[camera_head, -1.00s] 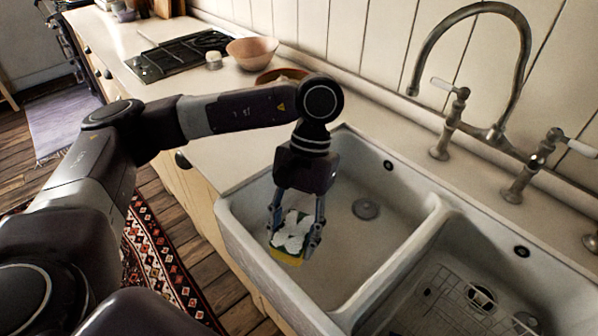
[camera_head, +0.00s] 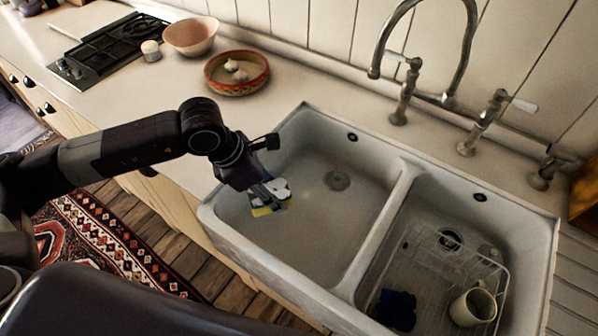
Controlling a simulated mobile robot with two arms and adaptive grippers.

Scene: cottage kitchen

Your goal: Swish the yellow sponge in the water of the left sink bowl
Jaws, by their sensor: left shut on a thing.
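The yellow sponge (camera_head: 266,210) shows as a yellow edge with white and grey patches on top. It is in the left part of the left sink bowl (camera_head: 318,225), near the front wall. My left gripper (camera_head: 268,187) reaches in over the left rim and is shut on the sponge, its fingers hiding part of it. The drain (camera_head: 338,181) of this bowl is in plain view. I cannot clearly make out a water surface, or whether the sponge touches the bottom. My right gripper is not in view.
The right bowl (camera_head: 484,225) holds a wire rack (camera_head: 440,262), a mug (camera_head: 473,307) and a dark blue item (camera_head: 396,309). A tall tap (camera_head: 470,40) stands behind. A red-rimmed dish (camera_head: 236,88) and a pink bowl (camera_head: 190,36) sit on the counter. The left bowl's middle is clear.

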